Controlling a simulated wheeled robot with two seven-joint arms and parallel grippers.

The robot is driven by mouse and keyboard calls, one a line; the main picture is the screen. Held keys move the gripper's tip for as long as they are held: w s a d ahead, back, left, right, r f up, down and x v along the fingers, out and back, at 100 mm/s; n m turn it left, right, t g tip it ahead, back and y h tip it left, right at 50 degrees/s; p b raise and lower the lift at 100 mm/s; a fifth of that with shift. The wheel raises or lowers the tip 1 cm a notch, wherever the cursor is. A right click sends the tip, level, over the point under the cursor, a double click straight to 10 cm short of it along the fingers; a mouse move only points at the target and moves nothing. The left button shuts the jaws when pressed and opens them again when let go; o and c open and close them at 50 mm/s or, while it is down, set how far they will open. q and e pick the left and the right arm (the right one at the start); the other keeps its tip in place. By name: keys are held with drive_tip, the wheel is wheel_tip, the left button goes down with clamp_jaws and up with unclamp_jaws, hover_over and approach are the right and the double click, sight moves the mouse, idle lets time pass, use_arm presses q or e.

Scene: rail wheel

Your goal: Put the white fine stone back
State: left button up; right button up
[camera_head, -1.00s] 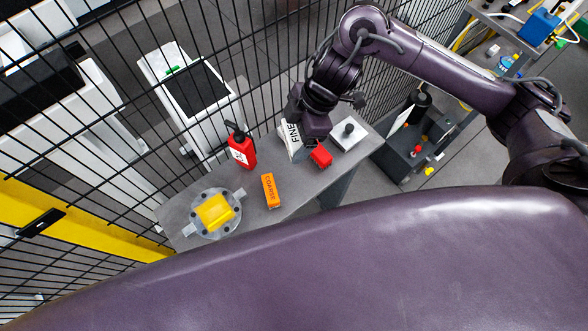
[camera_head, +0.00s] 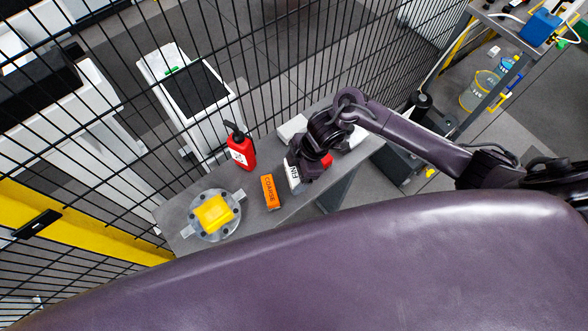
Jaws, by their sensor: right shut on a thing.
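The white stone marked FINE (camera_head: 293,177) is at the middle of the grey bench (camera_head: 262,219), to the right of the orange stone marked COARSE (camera_head: 270,192). My right gripper (camera_head: 300,170) is shut on the white stone from above, and its wrist hides part of the stone. I cannot tell whether the stone touches the bench top. The orange stone lies apart on the bench. My left gripper is not in view.
A red bottle (camera_head: 241,152) with a black pump stands left of my right gripper. A yellow block (camera_head: 213,213) sits on a round metal fixture at the left end. A red object (camera_head: 327,160) shows behind my wrist. A black wire fence (camera_head: 262,55) runs behind the bench.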

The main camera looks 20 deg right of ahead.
drive_tip(key=shift+f, duration=0.2)
drive_tip(key=shift+f, duration=0.15)
drive_tip(key=o, duration=1)
drive_tip(key=shift+o, duration=0.2)
drive_tip(key=shift+r, duration=0.25)
drive_tip(key=b+v, duration=0.2)
drive_tip(key=v, duration=1)
